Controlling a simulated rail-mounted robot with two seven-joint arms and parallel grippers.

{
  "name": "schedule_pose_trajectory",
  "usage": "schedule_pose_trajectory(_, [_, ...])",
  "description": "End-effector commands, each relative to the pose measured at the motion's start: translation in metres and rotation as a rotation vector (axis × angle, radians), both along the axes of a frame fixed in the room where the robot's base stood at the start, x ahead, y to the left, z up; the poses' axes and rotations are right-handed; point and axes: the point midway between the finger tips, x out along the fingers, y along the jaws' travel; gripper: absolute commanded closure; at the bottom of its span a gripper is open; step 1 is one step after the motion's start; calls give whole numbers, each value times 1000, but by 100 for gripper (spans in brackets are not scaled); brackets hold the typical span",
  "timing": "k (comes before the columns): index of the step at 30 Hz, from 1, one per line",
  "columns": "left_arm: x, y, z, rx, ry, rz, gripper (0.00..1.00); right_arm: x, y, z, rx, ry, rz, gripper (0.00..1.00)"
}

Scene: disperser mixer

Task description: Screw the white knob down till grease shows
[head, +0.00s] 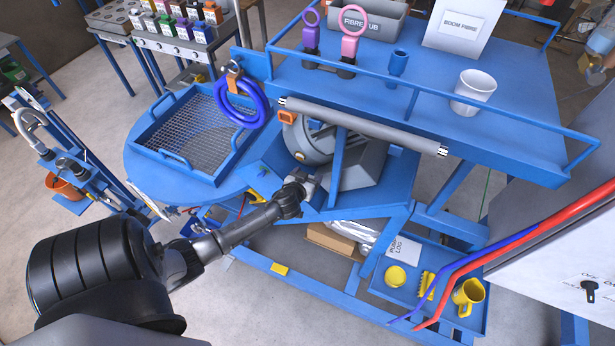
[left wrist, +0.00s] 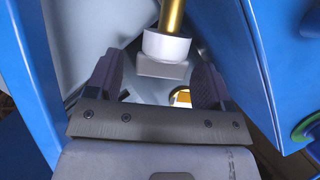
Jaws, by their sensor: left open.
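The white knob (left wrist: 166,47) shows in the left wrist view as a white round collar with a squarish pale block below it, on a brass-coloured rod (left wrist: 172,15). My left gripper (left wrist: 157,66) is open, with one dark finger on each side of the knob and visible gaps beside it. In the head view my left gripper (head: 306,186) reaches in under the blue table beside the grey machine housing (head: 310,140). The knob is too small there to make out surely. No grease is visible. My right gripper is not in view.
A grey padded bar (head: 360,125) runs along the table edge above my left gripper. Blue frame legs (head: 390,235) stand to the right. A lower blue tray (head: 410,290) holds a yellow mug (head: 467,296). A mesh tray (head: 200,135) sits on the left tabletop.

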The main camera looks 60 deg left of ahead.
Motion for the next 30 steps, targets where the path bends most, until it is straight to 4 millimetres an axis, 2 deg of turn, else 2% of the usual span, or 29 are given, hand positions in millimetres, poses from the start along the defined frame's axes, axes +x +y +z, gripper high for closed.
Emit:
schedule_pose_trajectory(5, [0,0,0,0,0,0,26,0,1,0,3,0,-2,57])
schedule_pose_trajectory(20, [0,0,0,0,0,0,74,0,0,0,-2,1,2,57])
schedule_pose_trajectory(30, [-2,2,2,1,2,-79,75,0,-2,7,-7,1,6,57])
